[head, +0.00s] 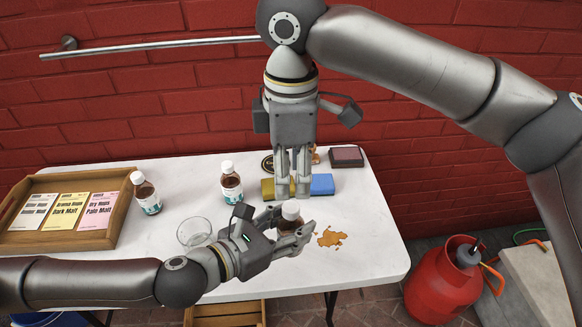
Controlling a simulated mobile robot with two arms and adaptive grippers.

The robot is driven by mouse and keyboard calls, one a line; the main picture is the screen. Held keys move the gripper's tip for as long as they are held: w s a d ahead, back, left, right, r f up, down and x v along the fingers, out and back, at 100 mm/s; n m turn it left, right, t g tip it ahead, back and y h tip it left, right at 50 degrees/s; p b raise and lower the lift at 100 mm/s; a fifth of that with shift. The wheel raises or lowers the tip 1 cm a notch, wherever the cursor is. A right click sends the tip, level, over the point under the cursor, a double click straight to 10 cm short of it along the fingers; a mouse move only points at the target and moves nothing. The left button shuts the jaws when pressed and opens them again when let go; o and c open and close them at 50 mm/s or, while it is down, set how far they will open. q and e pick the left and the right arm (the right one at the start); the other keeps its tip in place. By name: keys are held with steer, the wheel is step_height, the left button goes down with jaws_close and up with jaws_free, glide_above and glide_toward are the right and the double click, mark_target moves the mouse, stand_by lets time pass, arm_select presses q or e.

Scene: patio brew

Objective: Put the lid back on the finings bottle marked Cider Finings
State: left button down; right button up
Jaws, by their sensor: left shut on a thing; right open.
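My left gripper (291,231) is shut on a small brown bottle (289,224) near the front of the white table. A pale, round top, which looks like a lid, shows at its neck (291,209); whether it is seated cannot be told. The fingers hide most of this bottle and its label. My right gripper (291,188) points down just above that top, open, with nothing visible between its fingers. Two other brown bottles with white lids stand upright: one at mid-table (231,182), one beside the tray (146,194). Their labels are too small to read.
A glass (194,232) stands left of my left gripper. A yellow sponge (268,189) and a blue sponge (322,184) lie behind the held bottle. A brown spill (331,237) is to its right. A wooden tray (124,211) holds malt and hop packets.

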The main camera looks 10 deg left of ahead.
mark_target(291, 206)
stand_by(0.4)
steer(key=shift+f, duration=4)
jaws_close()
